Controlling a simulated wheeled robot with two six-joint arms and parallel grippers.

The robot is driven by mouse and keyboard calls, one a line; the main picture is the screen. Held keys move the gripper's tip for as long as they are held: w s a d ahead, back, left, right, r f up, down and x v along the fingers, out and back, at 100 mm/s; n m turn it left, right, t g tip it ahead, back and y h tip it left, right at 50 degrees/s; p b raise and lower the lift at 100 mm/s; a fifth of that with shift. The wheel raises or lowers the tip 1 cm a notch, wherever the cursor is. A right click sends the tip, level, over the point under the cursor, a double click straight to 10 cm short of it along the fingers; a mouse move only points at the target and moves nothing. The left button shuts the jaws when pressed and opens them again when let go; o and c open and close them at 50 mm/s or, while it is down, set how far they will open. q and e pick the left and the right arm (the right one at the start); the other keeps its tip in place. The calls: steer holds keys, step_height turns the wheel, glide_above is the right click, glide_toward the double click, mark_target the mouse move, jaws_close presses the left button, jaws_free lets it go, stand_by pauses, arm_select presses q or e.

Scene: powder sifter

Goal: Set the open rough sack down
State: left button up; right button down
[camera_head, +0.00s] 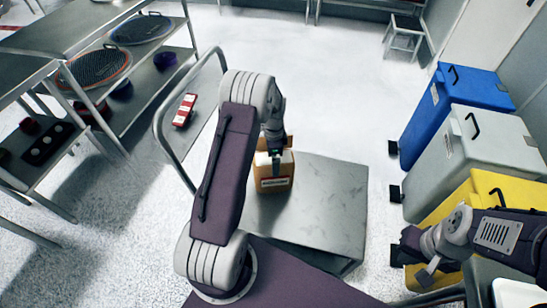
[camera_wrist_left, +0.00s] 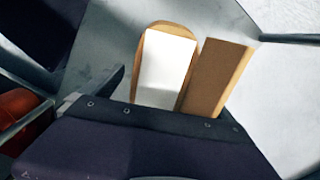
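The open rough sack (camera_head: 273,184) is a brown, box-shaped bag with a white top and a small label on its front. It is upright over the grey cart top (camera_head: 325,205); I cannot tell whether its base touches. My left gripper (camera_head: 276,160) reaches down onto the sack's top from above, a grey finger against it, and appears shut on it.
Blue (camera_head: 458,105), grey (camera_head: 470,155) and yellow (camera_head: 485,190) bins stand along the right. A metal shelf (camera_head: 130,75) with round sieves and bowls stands at the left. A red and white item (camera_head: 185,110) lies by the cart's handle. The cart top right of the sack is clear.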

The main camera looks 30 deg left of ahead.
arm_select(q)
steer(key=shift+r, duration=0.1)
step_height(320, 180, up, 12)
steer(key=p, duration=0.4)
steer(key=s+d+r+n, duration=0.1)
steer(key=s+d+n, duration=0.4)
steer(key=s, duration=0.4)
steer(key=s+d+r+n+t, duration=0.1)
steer(key=s+d+n, duration=0.5)
steer(key=s, duration=0.3)
steer(key=shift+s+r, duration=0.3)
